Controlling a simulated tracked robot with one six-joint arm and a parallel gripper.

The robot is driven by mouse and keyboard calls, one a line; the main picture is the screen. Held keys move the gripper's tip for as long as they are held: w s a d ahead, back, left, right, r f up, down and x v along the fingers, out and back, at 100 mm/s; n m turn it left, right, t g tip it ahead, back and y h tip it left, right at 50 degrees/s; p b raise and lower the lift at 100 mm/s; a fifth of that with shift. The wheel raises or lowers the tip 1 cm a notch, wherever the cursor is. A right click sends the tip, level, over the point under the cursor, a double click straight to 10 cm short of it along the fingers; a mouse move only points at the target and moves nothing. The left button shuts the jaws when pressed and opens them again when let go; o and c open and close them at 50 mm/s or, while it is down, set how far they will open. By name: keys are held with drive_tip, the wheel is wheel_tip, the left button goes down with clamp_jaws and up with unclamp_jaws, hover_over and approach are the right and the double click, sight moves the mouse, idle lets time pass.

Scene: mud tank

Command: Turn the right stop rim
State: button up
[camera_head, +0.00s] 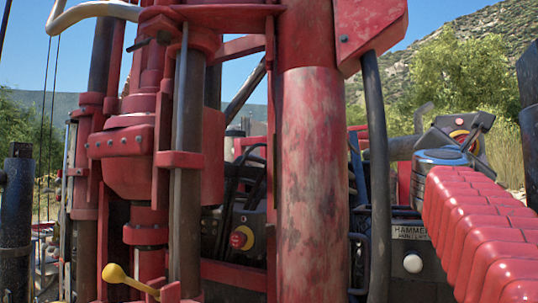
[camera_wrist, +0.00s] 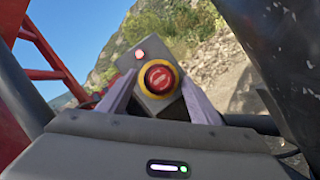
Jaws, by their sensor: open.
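The right stop is a red button with a yellow rim (camera_wrist: 160,78) on a grey box (camera_wrist: 160,107) in the wrist view. My gripper (camera_wrist: 160,80) is open, with one grey finger on each side of the stop. Whether the fingers touch the rim cannot be told. In the head view the right stop (camera_head: 459,134) shows at the right, just beyond my wrist; my fingers are hard to make out there. Another red stop with a yellow rim (camera_head: 242,238) sits lower, behind the red machinery near the middle.
A thick red column (camera_head: 310,170) and a dark hose (camera_head: 375,160) stand left of my arm. A panel labelled HAMMER with a white knob (camera_head: 412,263) is below it. In the wrist view a small red lamp (camera_wrist: 139,54) glows on the box, and a dark post (camera_wrist: 285,60) stands close at right.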

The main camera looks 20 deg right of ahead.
drive_tip(key=shift+w+d, duration=0.1)
drive_tip(key=shift+d, duration=0.05)
drive_tip(key=c, duration=1)
